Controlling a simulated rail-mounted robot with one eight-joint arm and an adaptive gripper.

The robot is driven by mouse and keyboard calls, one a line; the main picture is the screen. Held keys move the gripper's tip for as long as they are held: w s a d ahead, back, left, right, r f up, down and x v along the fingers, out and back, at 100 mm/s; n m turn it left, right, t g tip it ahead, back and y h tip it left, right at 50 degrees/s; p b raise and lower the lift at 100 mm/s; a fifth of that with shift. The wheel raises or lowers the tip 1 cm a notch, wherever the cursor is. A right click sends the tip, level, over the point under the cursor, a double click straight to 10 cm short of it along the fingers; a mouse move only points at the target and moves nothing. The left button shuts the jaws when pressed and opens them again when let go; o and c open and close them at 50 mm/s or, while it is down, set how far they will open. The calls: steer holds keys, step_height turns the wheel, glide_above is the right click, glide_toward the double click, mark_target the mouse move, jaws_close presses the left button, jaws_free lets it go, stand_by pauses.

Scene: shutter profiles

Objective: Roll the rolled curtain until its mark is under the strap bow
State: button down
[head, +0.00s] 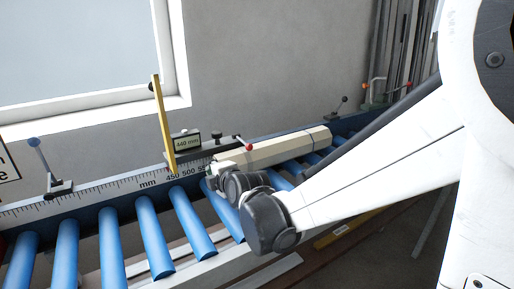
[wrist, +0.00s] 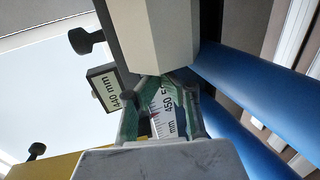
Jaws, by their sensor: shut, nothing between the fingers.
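A cream, many-sided long body (head: 285,148) lies along the blue rollers; I cannot tell whether it is the rolled curtain. Its faceted end shows large at the top of the wrist view (wrist: 158,38). I make out no mark on it and no clear strap bow. My gripper (wrist: 164,80) is shut and empty, with its fingertips close below that end in the wrist view. I cannot tell whether they touch it. In the head view my dark wrist hides part of the body's near side, and the fingertips are hard to make out.
Blue rollers (head: 110,245) run along a rail with a millimetre scale (head: 120,187). A yellow upright bar (head: 163,125) and a display reading 440 mm (head: 187,142) stand by it.

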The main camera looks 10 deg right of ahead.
steer(key=shift+w+d, duration=0.2)
steer(key=shift+d, duration=0.45)
stand_by(0.3)
